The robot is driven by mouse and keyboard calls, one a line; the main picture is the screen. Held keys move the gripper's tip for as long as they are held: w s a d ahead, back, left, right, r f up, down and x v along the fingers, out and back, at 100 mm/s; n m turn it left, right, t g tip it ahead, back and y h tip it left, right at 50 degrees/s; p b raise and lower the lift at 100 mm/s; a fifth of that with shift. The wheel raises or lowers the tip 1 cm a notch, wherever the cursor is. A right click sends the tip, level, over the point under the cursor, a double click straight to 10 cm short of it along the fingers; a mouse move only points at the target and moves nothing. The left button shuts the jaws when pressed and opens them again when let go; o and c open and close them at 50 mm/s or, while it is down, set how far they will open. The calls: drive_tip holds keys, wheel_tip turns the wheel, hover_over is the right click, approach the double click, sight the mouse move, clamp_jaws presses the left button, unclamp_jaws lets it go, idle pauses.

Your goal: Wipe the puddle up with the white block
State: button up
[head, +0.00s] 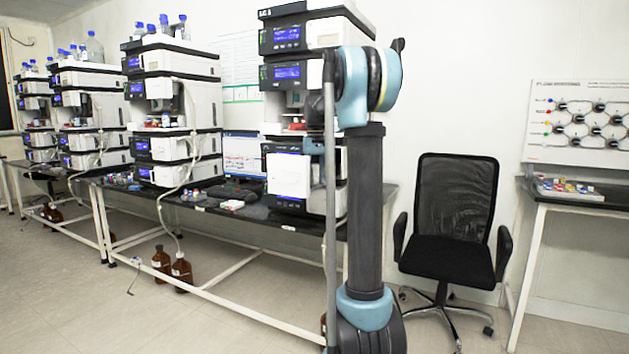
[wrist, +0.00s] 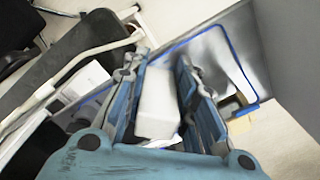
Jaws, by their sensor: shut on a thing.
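My gripper (wrist: 162,58) is in the wrist view, with its two blue fingers on either side of the white block (wrist: 157,105). It is shut on the block, and the lower end of the block is partly hidden by the gripper body. Beyond the fingers lies a grey surface with a blue edge line (wrist: 250,88). A pale, shiny patch lies on that surface, but I cannot tell if it is the puddle. In the head view my arm hides the gripper and the block, and no puddle can be made out.
A long bench (head: 262,213) with tall instrument stacks (head: 175,105) runs along the left and behind my arm. A black office chair (head: 447,225) stands to the right. A side table (head: 610,205) is at the far right. Open floor lies at the front left.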

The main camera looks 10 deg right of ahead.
sight(311, 187)
drive_tip(key=shift+s+a, duration=0.55)
drive_tip(key=shift+s, duration=0.2)
drive_tip(key=shift+s+a, duration=0.55)
drive_tip(key=shift+s, duration=0.15)
drive_tip(key=shift+w+d, duration=0.65)
drive_tip(key=shift+w, duration=0.2)
idle(0.4)
drive_tip(key=shift+s, duration=0.1)
drive_tip(key=shift+w+d, duration=0.7)
drive_tip(key=shift+w, duration=0.35)
idle(0.6)
drive_tip(key=shift+r, duration=0.1)
drive_tip(key=shift+r, duration=4.45)
